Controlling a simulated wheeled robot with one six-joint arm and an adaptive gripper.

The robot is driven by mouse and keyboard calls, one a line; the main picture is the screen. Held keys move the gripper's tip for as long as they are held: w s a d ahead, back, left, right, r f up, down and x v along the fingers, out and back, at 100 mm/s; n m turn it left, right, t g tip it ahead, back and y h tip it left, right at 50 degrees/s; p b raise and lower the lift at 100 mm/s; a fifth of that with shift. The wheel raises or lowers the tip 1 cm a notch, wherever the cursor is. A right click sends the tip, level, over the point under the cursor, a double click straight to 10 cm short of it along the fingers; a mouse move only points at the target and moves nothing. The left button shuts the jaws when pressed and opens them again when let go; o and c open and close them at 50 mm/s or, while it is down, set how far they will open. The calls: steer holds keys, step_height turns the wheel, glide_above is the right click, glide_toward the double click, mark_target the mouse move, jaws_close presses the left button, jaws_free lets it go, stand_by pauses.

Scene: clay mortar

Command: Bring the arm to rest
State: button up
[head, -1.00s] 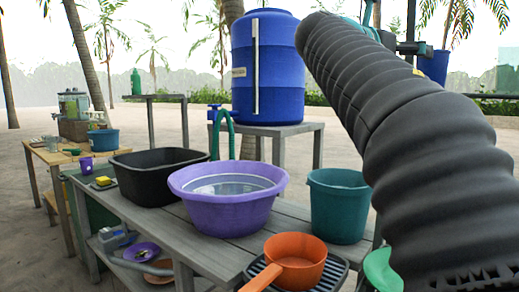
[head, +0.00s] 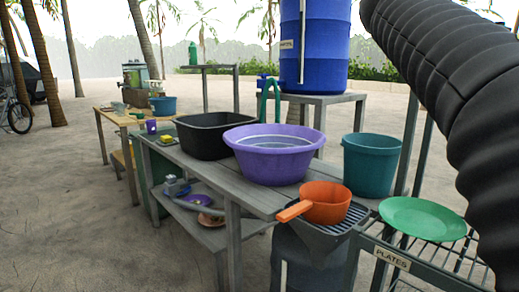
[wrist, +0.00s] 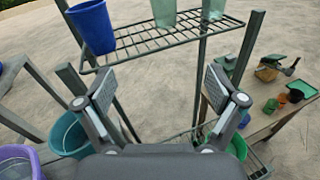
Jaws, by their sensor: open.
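My gripper (wrist: 158,98) shows in the wrist view with its two fingers spread wide apart. It is open and nothing is between the fingers. It hangs in front of a dark metal rack (wrist: 160,42). My arm (head: 455,80), in a ribbed black sleeve, fills the upper right of the head view and hides part of the scene there. The gripper itself is not visible in the head view.
A green plate (head: 422,218) lies on the labelled rack. A blue cup (wrist: 92,27) stands on the upper shelf. Sandy ground (head: 70,220) at left is open.

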steer(key=s+a+f+m+t+y, duration=0.1)
steer(key=s+a+f+m+y, duration=0.2)
steer(key=f, duration=0.6)
steer(key=a+f+m+y, duration=0.3)
steer(key=a+f, duration=0.2)
steer(key=f, duration=0.3)
steer(key=s+a+f+m+t+y, duration=0.1)
steer(key=s+a+f+m+y, duration=0.2)
steer(key=f, duration=0.6)
steer(key=s+a+f+m+g+y, duration=0.1)
steer(key=s+a+f+m+y, duration=0.2)
steer(key=f, duration=0.8)
steer(key=s+a+f+m+y, duration=0.3)
steer(key=s+a+f+m, duration=0.4)
steer(key=a+f, duration=0.3)
steer(key=shift+s+a+f+m+g+y, duration=0.4)
steer(key=shift+f+m, duration=0.1)
steer(key=shift+f, duration=0.4)
